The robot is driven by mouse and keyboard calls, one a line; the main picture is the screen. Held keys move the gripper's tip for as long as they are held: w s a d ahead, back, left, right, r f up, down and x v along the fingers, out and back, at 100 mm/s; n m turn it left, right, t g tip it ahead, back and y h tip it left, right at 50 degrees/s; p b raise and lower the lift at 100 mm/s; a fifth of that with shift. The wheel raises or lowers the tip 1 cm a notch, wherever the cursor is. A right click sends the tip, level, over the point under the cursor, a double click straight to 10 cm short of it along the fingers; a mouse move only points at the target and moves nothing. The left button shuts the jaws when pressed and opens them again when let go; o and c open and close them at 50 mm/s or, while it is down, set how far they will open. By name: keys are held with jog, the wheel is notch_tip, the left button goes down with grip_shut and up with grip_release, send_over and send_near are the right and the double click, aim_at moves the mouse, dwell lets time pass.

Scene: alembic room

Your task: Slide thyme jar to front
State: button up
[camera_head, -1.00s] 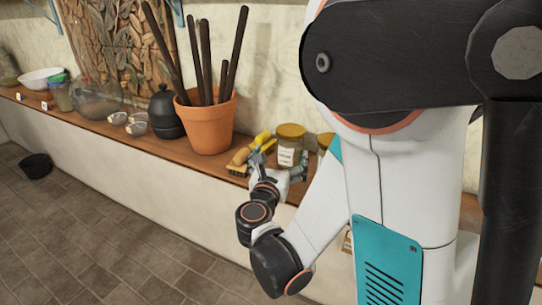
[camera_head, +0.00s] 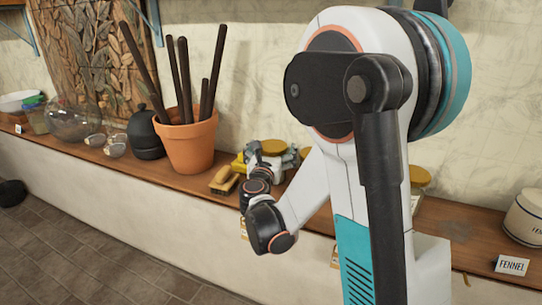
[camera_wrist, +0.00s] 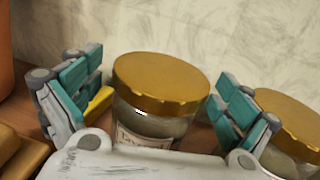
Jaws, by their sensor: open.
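A glass jar with a gold lid (camera_wrist: 162,82) stands on the shelf, between the two open teal fingers of my gripper (camera_wrist: 158,92) in the wrist view. Its label is partly hidden by the gripper body and I cannot read it as thyme. In the head view its gold lid (camera_head: 288,146) shows just behind my gripper (camera_head: 277,159), which covers most of the jar. A second gold-lidded jar (camera_wrist: 288,118) stands close on the right, just beyond the right finger.
Another gold lid (camera_head: 419,176) shows right of my arm. A white canister (camera_head: 525,217) stands behind the FENNEL card (camera_head: 511,265). The wall is close behind.

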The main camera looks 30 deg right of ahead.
jog(key=c, duration=1.4)
jog(key=v, duration=0.2)
jog(key=a+v, duration=0.1)
jog(key=v, duration=0.2)
jog(key=w+v, duration=0.1)
jog(key=v, duration=0.2)
jog(key=shift+a, duration=0.25)
dwell(0.7)
jog(key=o, duration=1.4)
